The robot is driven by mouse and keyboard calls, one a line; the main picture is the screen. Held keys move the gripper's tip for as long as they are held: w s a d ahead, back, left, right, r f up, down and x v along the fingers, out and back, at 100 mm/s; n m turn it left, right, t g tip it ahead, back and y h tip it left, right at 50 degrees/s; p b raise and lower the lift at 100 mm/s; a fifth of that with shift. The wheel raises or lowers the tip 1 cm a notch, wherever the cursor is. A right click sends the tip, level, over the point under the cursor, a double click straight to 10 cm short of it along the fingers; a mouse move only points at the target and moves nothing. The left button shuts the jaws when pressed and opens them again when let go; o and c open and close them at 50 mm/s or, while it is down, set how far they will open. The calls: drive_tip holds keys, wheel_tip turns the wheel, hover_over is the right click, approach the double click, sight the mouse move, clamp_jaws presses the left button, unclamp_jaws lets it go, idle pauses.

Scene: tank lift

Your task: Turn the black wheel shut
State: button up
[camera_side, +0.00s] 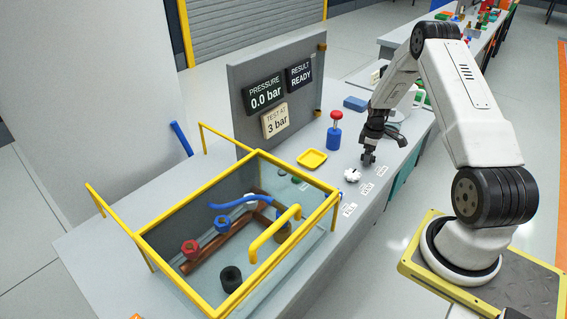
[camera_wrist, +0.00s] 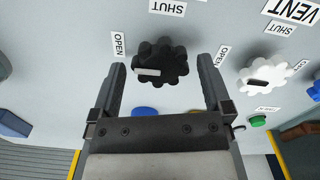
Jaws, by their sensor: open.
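The black wheel (camera_wrist: 168,56) is a lobed knob with a white pointer bar reaching left from its middle. An OPEN label (camera_wrist: 118,45) stands to its left and a SHUT label (camera_wrist: 167,7) above it. My gripper (camera_wrist: 161,66) is open, with one finger on each side of the wheel in the picture and a gap to it on both sides. How high the fingers are over the wheel I cannot tell.
A white wheel (camera_wrist: 267,74) with its own labels sits close to the right finger; it also shows in the side view (camera_side: 352,175).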

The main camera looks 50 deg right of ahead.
drive_tip(key=shift+f, duration=0.1)
drive_tip(key=shift+c, duration=0.2)
drive_tip(key=c, duration=1.2)
drive_tip(key=shift+o, duration=0.2)
drive_tip(key=shift+m, duration=0.5)
drive_tip(key=m, duration=0.3)
drive_tip(key=shift+m, duration=0.3)
drive_tip(key=m, duration=0.4)
drive_tip(key=shift+m, duration=0.3)
drive_tip(key=m, duration=0.8)
drive_tip(key=shift+m, duration=0.3)
